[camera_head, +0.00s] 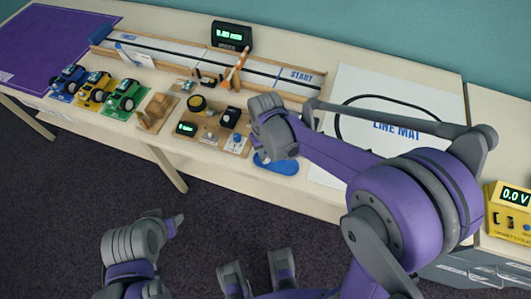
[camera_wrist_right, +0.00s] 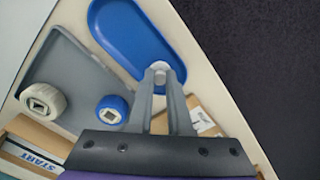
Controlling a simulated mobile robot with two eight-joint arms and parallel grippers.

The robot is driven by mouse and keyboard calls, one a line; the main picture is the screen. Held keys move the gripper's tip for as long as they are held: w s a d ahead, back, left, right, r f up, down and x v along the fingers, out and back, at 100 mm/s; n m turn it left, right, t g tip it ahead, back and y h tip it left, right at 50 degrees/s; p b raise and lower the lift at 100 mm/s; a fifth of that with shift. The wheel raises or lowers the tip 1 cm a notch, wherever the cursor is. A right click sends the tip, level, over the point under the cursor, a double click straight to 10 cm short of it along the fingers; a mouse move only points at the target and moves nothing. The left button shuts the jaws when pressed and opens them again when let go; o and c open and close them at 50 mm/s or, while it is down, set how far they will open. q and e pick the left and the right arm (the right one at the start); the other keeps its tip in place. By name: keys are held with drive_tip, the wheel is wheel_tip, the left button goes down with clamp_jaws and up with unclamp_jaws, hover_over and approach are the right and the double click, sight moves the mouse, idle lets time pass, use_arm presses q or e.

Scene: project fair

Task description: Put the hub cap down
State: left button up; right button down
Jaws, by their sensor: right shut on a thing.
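The hub cap (camera_wrist_right: 160,67) is a small pale round piece between the fingertips of my right gripper (camera_wrist_right: 161,75) in the right wrist view. The gripper is shut on it, over the near end of a blue oval dish (camera_wrist_right: 125,28). I cannot tell whether the hub cap touches the dish. In the head view my right gripper (camera_head: 268,150) is over the table's front, and the blue dish (camera_head: 285,168) shows beside it; the hub cap is hidden there. My left gripper (camera_head: 173,224) is off the table at lower left, its fingers unclear.
A grey tray (camera_wrist_right: 75,65) beside the dish holds a pale wheel (camera_wrist_right: 42,101) and a blue wheel (camera_wrist_right: 111,108). The wooden track (camera_head: 285,72), small cars (camera_head: 95,90) and white line mat (camera_head: 350,85) are on the table. The dish's far part is bare.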

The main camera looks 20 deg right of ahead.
sight(266, 157)
drive_tip(key=shift+f, duration=0.2)
drive_tip(key=c, duration=0.8)
unclamp_jaws()
drive_tip(key=shift+c, duration=0.2)
drive_tip(key=shift+r, duration=0.1)
drive_tip(key=shift+r, duration=0.25)
wheel_tip(266, 157, up, 12)
drive_tip(key=p, duration=0.2)
drive_tip(key=s+d+f+m+t, duration=0.1)
drive_tip(key=s+d+f+t, duration=0.1)
drive_tip(key=s, duration=0.5)
drive_tip(key=s+d+f+m+t, duration=0.1)
drive_tip(key=s+d+f+t, duration=0.1)
drive_tip(key=s, duration=0.6)
drive_tip(key=d+t, duration=0.1)
drive_tip(key=d, duration=0.1)
drive_tip(key=shift+s+d, duration=0.25)
drive_tip(key=shift+d, duration=0.05)
